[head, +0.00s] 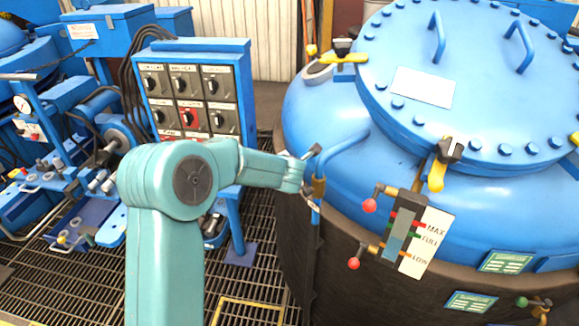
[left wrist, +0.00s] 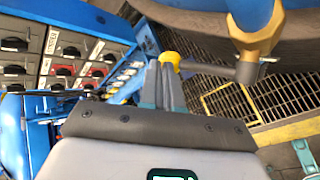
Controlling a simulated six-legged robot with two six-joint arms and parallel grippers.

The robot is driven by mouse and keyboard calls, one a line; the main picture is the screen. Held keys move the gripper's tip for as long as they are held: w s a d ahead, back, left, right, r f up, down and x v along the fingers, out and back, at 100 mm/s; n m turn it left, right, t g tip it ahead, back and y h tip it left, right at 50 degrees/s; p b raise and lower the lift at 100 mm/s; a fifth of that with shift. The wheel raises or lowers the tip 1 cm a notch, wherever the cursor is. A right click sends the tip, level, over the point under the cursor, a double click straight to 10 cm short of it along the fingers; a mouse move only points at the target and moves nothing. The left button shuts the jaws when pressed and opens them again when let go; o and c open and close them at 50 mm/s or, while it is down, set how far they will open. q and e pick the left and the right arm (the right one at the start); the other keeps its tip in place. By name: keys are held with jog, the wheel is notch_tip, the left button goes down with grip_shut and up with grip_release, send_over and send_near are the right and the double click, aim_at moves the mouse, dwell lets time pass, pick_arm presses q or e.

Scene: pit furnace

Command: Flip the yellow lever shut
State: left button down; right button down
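The left wrist view shows a lever with a grey bar and a yellow end (left wrist: 170,60). The bar runs right to a brass-coloured valve fitting (left wrist: 257,38) on a blue pipe. The fitting also shows in the head view (head: 319,187), on the pipe beside the big blue vessel. My left gripper (head: 310,178) is right at this fitting. My right gripper is not in view.
The blue vessel (head: 330,112) with its bolted lid fills the right, with yellow clamp handles (head: 437,178). A level gauge (head: 403,235) with red-knobbed valves sticks out from its front. A switch panel (head: 197,92) stands behind my left arm. The floor is metal grating (head: 265,245).

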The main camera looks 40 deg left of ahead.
pick_arm(q)
jog(key=shift+a+f+b, duration=0.3)
jog(key=shift+a+f, duration=0.15)
jog(key=shift+f, duration=0.25)
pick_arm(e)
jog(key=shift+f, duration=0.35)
pick_arm(q)
jog(key=shift+f, duration=0.15)
